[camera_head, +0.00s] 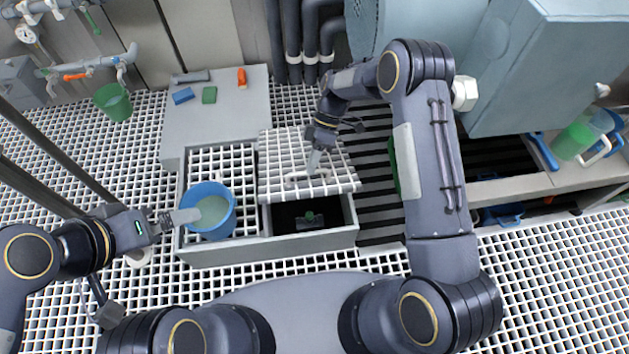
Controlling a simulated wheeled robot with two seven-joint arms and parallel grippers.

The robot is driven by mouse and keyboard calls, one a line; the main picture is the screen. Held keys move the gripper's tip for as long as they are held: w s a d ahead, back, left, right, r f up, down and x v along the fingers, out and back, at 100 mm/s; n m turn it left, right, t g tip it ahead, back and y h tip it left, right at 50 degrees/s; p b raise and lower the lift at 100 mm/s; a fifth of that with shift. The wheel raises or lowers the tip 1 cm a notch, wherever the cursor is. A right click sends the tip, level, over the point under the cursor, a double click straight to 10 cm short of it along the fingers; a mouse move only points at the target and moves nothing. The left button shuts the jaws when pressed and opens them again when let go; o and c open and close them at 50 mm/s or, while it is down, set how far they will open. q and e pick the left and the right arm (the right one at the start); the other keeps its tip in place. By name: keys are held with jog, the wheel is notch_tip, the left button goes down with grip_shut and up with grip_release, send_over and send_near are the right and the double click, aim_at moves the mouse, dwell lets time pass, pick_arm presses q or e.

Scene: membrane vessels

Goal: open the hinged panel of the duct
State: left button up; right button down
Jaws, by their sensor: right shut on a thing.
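The duct (270,252) is a long grey box set in the floor grating. Its hinged panel (285,150) is a white grid plate with a pale handle (292,178) near its front edge. The front edge appears raised, and a dark opening shows below it. My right gripper (313,172) reaches down from above and is shut on the handle. My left gripper (188,215) is at the left rim of a blue bucket (222,231); whether its jaws are open or shut is unclear.
The bucket holds pale liquid and stands on the duct's left grid section. A dark object with a green top (309,215) sits inside the opening. A grey slab (240,108) behind carries small coloured blocks. A large blue-grey housing (540,75) stands at right.

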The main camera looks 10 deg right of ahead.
pick_arm(q)
jog(key=shift+s+r, duration=0.1)
jog(key=shift+r, duration=0.25)
pick_arm(e)
jog(key=w+r, duration=0.5)
pick_arm(q)
jog(key=shift+c, duration=0.4)
